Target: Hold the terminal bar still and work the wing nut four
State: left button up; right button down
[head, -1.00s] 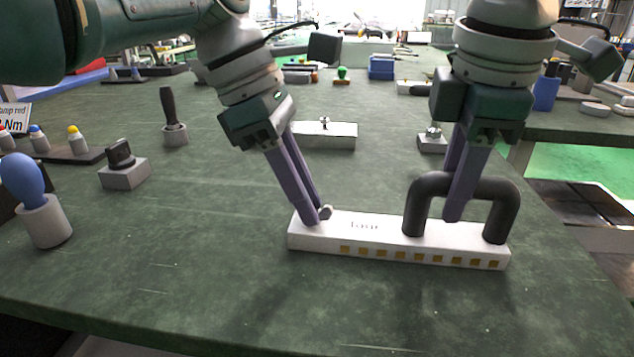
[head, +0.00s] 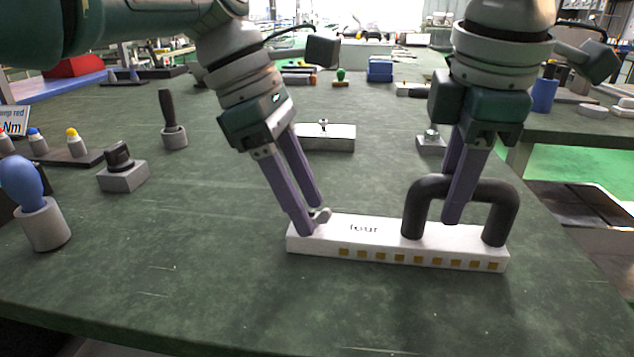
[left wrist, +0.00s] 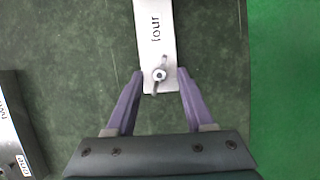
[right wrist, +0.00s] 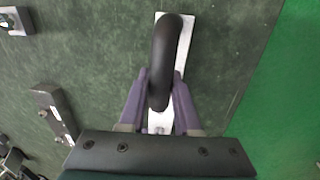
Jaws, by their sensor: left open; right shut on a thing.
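The white terminal bar (head: 385,240) lies flat on the table, with "four" printed on its top and a row of gold squares along its front side. A black arched handle (head: 418,203) rises from its right part. My right gripper (head: 453,215) is shut on the handle, one finger on each side in the right wrist view (right wrist: 160,88). A small metal wing nut (head: 322,215) sits on the bar's left end, and in the left wrist view (left wrist: 160,75) its wings run nearly along the bar. My left gripper (head: 312,215) is open, its fingers spread on either side of the nut.
A grey block with a stud (head: 328,137) and a smaller grey block (head: 431,144) stand behind the bar. A blue-knobbed holder (head: 43,222), a black-knobbed block (head: 123,175) and a black-handled tool (head: 172,125) stand at left. The table in front is clear.

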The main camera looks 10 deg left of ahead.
pick_arm(q)
jog(key=v, duration=1.2)
jog(key=shift+d, duration=0.1)
jog(key=s+d+m+t+y, duration=0.4)
jog(key=d+m+y, duration=0.3)
jog(key=d+m, duration=0.2)
jog(key=shift+y, duration=0.4)
jog(key=x, duration=1.2)
jog(key=shift+s+d+f, duration=0.15)
jog(key=shift+s, duration=0.25)
